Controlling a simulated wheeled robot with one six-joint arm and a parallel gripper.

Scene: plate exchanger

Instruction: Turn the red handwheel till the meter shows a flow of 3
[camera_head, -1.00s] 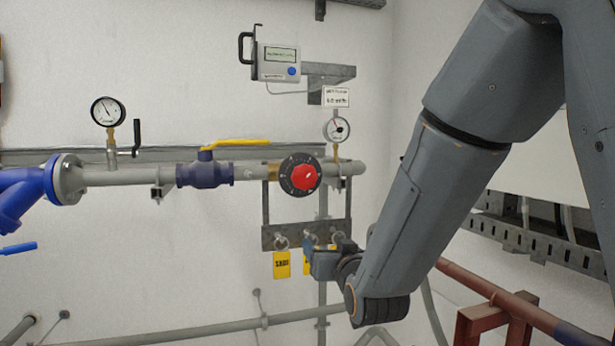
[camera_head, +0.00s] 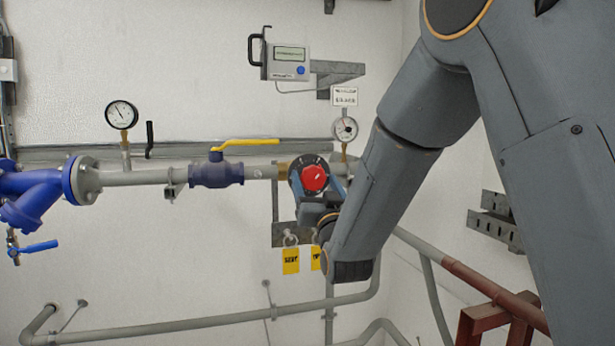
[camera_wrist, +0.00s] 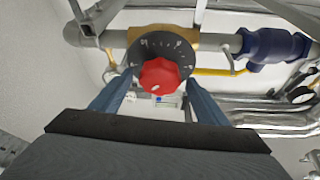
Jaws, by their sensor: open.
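The red handwheel (camera_head: 315,178) sits on a black numbered dial on the grey pipe in the head view.
A yellow lever (camera_head: 247,143) tops the blue valve (camera_head: 217,173) left of the handwheel. A round gauge (camera_head: 345,130) stands just above right, another gauge (camera_head: 121,115) at left. Yellow tags (camera_head: 291,261) hang below. A lower grey pipe (camera_head: 200,324) crosses the wall.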

